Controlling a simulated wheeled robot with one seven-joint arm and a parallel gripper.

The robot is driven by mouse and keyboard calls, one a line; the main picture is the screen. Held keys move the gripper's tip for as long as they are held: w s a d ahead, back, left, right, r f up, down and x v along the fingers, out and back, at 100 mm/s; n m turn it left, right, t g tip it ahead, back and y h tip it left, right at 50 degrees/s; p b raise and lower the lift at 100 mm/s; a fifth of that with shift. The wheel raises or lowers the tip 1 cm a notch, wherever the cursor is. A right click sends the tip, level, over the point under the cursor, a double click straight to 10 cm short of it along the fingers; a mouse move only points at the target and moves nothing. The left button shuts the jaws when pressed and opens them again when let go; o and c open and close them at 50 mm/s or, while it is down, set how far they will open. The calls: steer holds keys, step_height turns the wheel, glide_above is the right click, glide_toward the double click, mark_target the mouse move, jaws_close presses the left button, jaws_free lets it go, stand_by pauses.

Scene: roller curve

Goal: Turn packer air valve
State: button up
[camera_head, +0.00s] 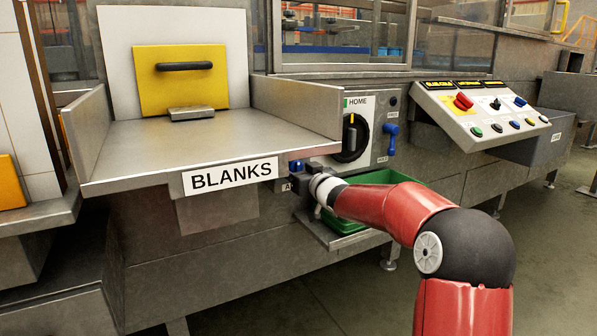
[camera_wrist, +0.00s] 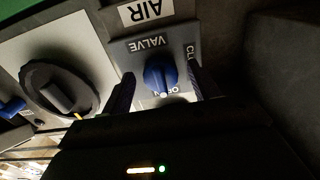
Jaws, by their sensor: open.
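The air valve is a blue knob (camera_wrist: 160,73) on a grey plate, with upside-down labels AIR and VALVE above it in the wrist view. A white mark on the knob is at its lower end, beside partly hidden lettering that seems to read OPEN. Lettering starting CL shows at the right, cut off by a finger. My gripper (camera_wrist: 161,90) is open, with one dark finger on each side of the knob. Whether the fingers touch it I cannot tell. In the head view the blue knob (camera_head: 296,166) shows under the BLANKS tray, just above my wrist.
A black HOME dial (camera_head: 352,137) and a blue lever (camera_head: 392,138) are right of the valve. The BLANKS tray (camera_head: 215,140) overhangs on the left. A green bin (camera_head: 345,225) sits below, partly behind my arm. A button console (camera_head: 480,115) stands at right.

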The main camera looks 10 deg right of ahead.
steer(key=shift+w, duration=0.2)
steer(key=shift+c, duration=0.2)
steer(key=c, duration=0.9)
steer(key=shift+c, duration=0.2)
